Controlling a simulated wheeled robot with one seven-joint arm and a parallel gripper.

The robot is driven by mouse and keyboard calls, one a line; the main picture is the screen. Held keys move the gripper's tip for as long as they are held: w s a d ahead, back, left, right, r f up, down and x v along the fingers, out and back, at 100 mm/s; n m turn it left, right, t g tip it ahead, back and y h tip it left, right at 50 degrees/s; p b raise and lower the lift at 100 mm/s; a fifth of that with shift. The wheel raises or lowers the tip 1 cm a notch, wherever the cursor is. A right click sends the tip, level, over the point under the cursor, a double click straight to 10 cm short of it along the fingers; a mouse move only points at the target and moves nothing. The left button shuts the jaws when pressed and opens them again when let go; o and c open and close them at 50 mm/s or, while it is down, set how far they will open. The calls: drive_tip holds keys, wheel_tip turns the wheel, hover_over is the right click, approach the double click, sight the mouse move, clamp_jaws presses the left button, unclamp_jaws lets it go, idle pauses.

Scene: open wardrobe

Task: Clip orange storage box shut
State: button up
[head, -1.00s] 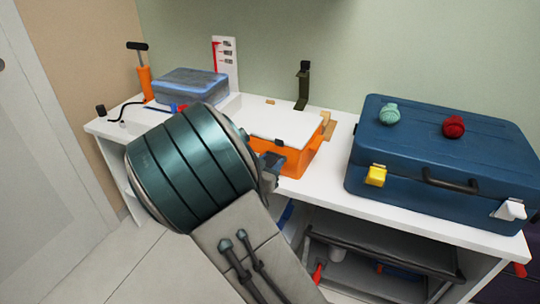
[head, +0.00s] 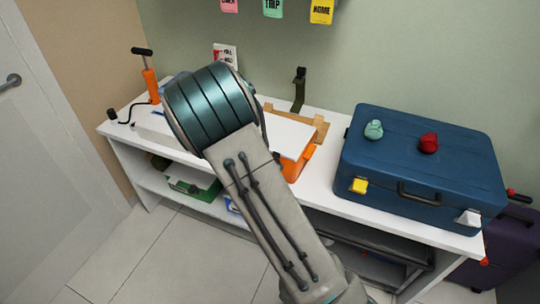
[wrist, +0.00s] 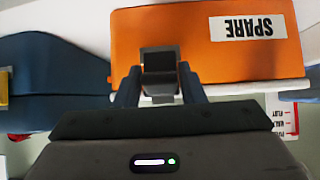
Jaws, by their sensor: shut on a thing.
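The orange storage box (head: 297,165) stands on the white bench under its white lid (head: 290,133), which lies flat on top. My arm covers much of its front in the head view. In the wrist view, upside down, the box's orange wall (wrist: 200,55) carries a "SPARE" label (wrist: 247,26), and a thin strip of the lid edge shows below it. A black clip (wrist: 158,60) is on this wall. My gripper (wrist: 160,88) is shut on the clip, one finger on each side. The gripper is hidden in the head view.
A blue suitcase (head: 420,165) with yellow and white latches stands to the right of the box on the bench (head: 390,228). An orange pump (head: 150,83) is at the far left. A dark green strap (head: 299,90) stands behind the box. Shelves with several items lie below.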

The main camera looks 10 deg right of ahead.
drive_tip(key=shift+w+d+r+g+y+p, duration=0.15)
drive_tip(key=shift+r+g+y+p, duration=0.25)
drive_tip(key=shift+p, duration=1.25)
drive_tip(key=shift+w+d+r+g+y+p, duration=0.15)
drive_tip(key=shift+r+g+y+p, duration=0.2)
drive_tip(key=shift+p, duration=1.25)
drive_tip(key=shift+w+f+g+p, duration=0.15)
drive_tip(key=shift+g+p, duration=0.2)
drive_tip(key=shift+p, duration=0.8)
drive_tip(key=shift+f+y+p, duration=0.15)
drive_tip(key=shift+y+p, duration=0.2)
drive_tip(key=shift+p, duration=0.1)
drive_tip(key=o, duration=0.9)
drive_tip(key=shift+d, duration=0.1)
drive_tip(key=shift+p+v, duration=3.55)
drive_tip(key=shift+v, duration=3.35)
